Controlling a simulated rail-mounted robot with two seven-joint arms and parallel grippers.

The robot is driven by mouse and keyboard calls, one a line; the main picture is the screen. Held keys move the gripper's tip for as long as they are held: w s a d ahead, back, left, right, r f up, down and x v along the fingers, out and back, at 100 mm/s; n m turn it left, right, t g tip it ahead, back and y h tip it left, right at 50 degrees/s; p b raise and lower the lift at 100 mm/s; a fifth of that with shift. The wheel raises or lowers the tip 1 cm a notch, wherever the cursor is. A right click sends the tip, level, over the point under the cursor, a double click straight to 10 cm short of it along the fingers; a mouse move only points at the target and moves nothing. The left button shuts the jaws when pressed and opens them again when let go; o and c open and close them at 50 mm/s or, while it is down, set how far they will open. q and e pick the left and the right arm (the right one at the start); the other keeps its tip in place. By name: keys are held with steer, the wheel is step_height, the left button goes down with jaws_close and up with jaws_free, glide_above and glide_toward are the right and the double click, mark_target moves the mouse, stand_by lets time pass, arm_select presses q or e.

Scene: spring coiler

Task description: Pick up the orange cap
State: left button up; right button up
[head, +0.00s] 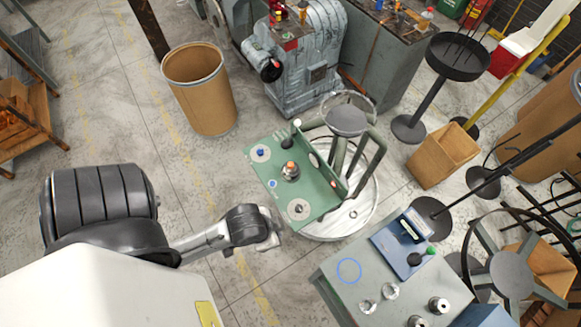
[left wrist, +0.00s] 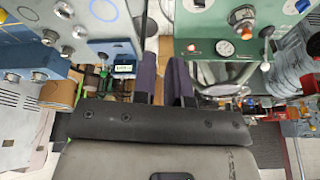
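The orange cap (head: 290,166) sits on a knobbed fitting in the middle of the green panel (head: 268,172) in the head view. In the left wrist view a copper-orange fitting that looks like it (left wrist: 242,17) shows at upper right on the green panel (left wrist: 205,20). My left gripper (head: 276,239) is below the panel's near corner in the head view, apart from the cap. In the left wrist view its two dark fingers (left wrist: 164,78) stand apart with nothing between them. My right gripper is in neither view.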

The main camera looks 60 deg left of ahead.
arm_select(q)
steer(key=o, duration=0.8)
